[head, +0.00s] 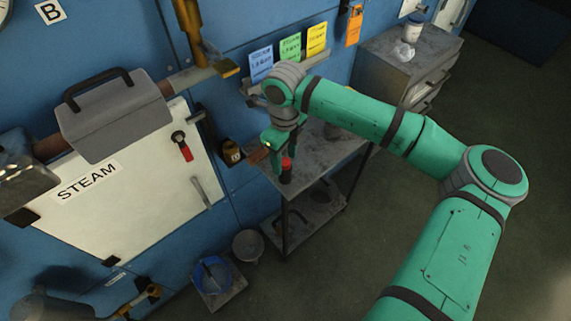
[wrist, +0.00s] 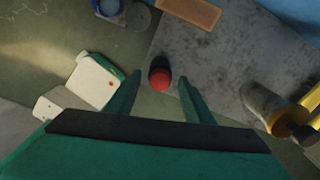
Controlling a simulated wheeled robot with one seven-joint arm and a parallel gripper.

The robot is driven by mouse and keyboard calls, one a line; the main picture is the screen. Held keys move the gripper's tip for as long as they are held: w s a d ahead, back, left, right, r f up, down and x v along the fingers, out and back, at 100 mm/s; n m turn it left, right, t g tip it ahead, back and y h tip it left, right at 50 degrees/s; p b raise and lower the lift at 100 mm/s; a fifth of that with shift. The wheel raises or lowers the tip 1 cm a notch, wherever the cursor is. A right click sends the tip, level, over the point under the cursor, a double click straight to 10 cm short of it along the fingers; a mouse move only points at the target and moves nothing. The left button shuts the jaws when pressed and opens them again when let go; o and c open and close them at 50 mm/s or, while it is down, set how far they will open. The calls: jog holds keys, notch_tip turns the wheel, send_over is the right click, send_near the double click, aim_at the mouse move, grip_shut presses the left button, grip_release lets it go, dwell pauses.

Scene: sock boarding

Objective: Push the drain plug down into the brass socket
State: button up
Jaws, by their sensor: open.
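A small upright cylinder with a red top and dark body (head: 286,174), which looks like the drain plug, stands at the near corner of the grey metal cart. It also shows in the wrist view (wrist: 160,79), between and beyond my fingertips. My gripper (head: 275,148) is open and empty, just beside and above it in the head view; in the wrist view its two green fingers (wrist: 160,76) are spread to either side of it. A small brass-coloured fitting in a dark wall bracket (head: 231,152) may be the brass socket; I cannot tell for sure. Whether the fingers touch the plug is unclear.
A white steam panel (head: 130,195) with a red-handled lever is at left. A blue bucket (head: 213,273) stands on the floor. A drawer cabinet (head: 385,75) stands behind.

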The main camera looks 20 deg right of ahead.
jog(key=c, duration=1.1)
jog(key=shift+r, duration=0.1)
